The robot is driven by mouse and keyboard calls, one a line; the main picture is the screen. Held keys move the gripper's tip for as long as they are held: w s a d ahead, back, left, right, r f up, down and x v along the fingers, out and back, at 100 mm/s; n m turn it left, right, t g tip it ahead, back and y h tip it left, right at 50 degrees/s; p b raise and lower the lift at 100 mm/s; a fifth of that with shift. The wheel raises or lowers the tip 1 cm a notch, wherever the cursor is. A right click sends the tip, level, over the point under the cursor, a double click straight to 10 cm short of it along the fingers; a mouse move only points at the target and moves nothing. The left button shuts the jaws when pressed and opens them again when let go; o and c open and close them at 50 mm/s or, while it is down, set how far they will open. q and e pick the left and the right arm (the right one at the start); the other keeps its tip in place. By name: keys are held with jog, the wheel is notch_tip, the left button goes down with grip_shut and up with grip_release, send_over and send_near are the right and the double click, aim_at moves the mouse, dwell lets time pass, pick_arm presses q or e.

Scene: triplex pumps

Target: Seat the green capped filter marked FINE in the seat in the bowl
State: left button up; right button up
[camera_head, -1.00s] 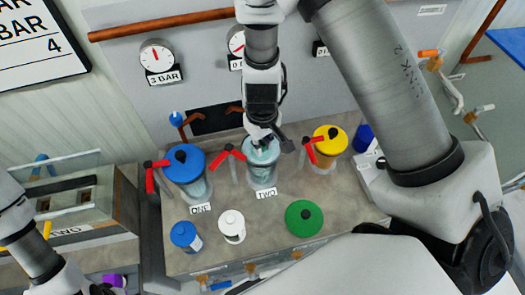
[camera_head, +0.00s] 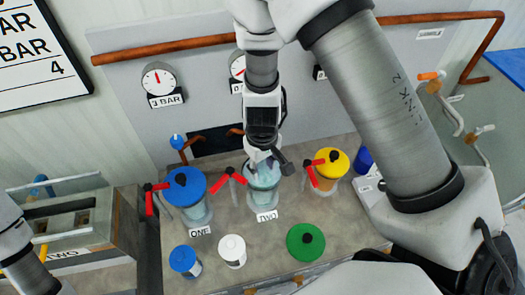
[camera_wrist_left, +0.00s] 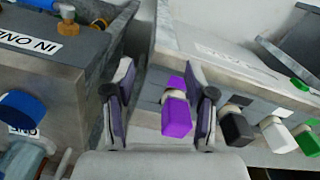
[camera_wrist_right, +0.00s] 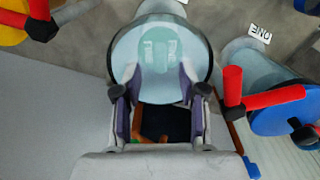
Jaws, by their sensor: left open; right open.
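The bowl marked TWO (camera_head: 264,196) stands open on the bench. The green capped filter (camera_wrist_right: 158,52) is inside it, its pale green top with lettering that looks like FINE facing up in the right wrist view. My right gripper (camera_wrist_right: 158,78) is directly above the bowl, open, its fingers on either side of the filter top. I cannot tell whether the fingers touch it or how deep the filter sits; the seat is hidden beneath it. My left gripper (camera_wrist_left: 160,95) is open, with a purple knob (camera_wrist_left: 176,115) showing between its fingers.
Bowl ONE has a blue lid (camera_head: 184,186) and stands left; a yellow-lidded bowl (camera_head: 332,163) stands right. Red handles (camera_head: 236,176) stick up beside them. A green lid (camera_head: 305,242), a white-topped canister (camera_head: 232,249) and a blue-topped canister (camera_head: 184,260) occupy the front bench.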

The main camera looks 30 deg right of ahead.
notch_tip(320, 180, up, 9)
jog(key=shift+f, duration=0.2)
jog(key=shift+s, duration=0.15)
